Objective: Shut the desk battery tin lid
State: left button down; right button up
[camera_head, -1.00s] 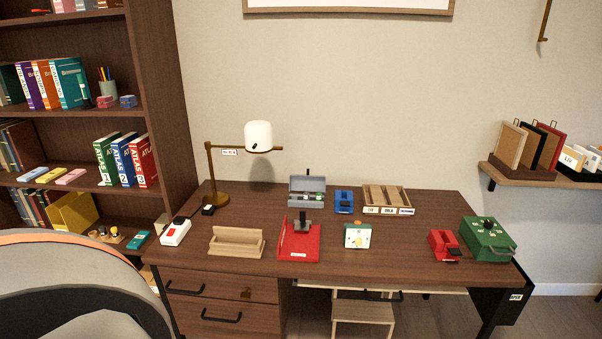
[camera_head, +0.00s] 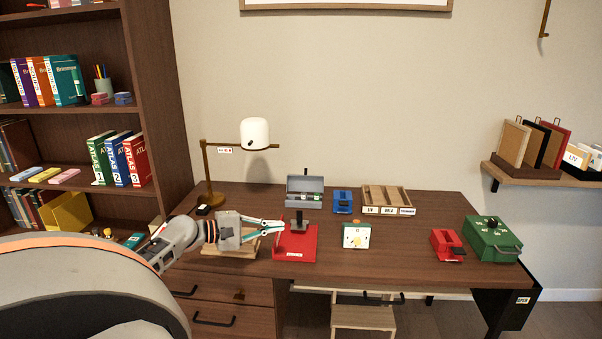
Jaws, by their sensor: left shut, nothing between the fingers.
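The battery tin (camera_head: 291,200) is a small grey box at the back of the desk (camera_head: 400,233), right of the lamp. Its lid (camera_head: 306,184) stands up open at the rear, and small batteries show inside. My left gripper (camera_head: 283,225) reaches in from the left, shut and empty. Its fingertips are in front of the tin and a little to its left in the picture, apart from it, near the red stand's upper left edge. My right gripper is out of view.
A red stand (camera_head: 297,246) with a dark upright is in front of the tin. A wooden holder (camera_head: 222,250) is partly hidden by my arm. A blue item (camera_head: 343,202) and wooden tray (camera_head: 386,194) stand right of the tin. The lamp (camera_head: 256,135) rises at left.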

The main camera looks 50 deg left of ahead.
aim_at(310, 183)
jog(key=i+j, duration=0.25)
jog(key=j, duration=0.15)
jog(key=i+j, duration=0.25)
jog(key=j, duration=0.15)
jog(key=i+j, duration=0.25)
jog(key=j, duration=0.15)
jog(key=i+j, duration=0.25)
jog(key=j, duration=0.2)
